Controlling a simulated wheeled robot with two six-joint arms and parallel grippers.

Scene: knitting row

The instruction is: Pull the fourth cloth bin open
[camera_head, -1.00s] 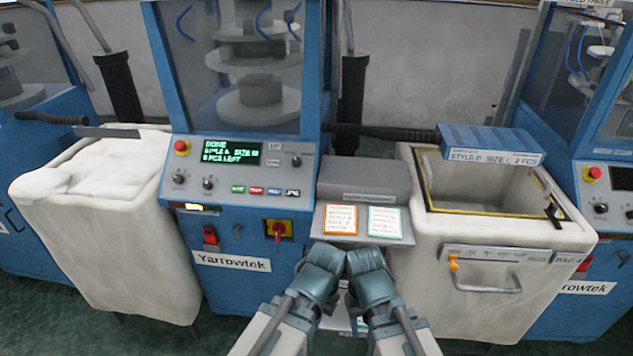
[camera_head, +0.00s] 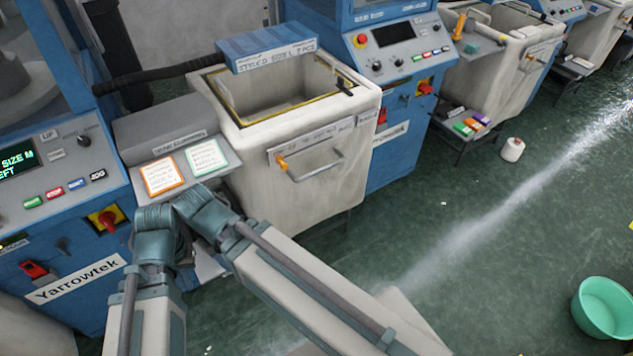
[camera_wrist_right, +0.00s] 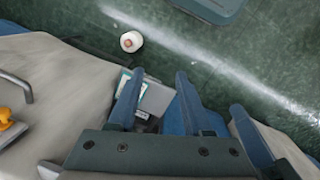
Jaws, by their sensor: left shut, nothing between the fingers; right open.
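A pale cloth bin (camera_head: 227,122) with an open top and a front handle (camera_head: 318,168) stands between two blue machines in the head view. An orange clip sits by its handle. A second pale bin (camera_head: 497,88) with a similar handle stands farther right, and another (camera_head: 590,62) beyond it. Which one is fourth I cannot tell. My left gripper (camera_head: 160,226) is shut and empty, low in front of the leftmost machine and the cards. My right arm reaches beside it. In the right wrist view my right gripper (camera_wrist_right: 157,84) is open and empty, beside a pale bin (camera_wrist_right: 60,75).
Two cards (camera_head: 163,176) lie on a small shelf by the grey box (camera_head: 160,130). A blue sign box (camera_head: 268,50) stands behind the nearer bin. A white spool (camera_head: 512,149) and a green tub (camera_head: 603,307) are on the floor. The floor at the right is mostly clear.

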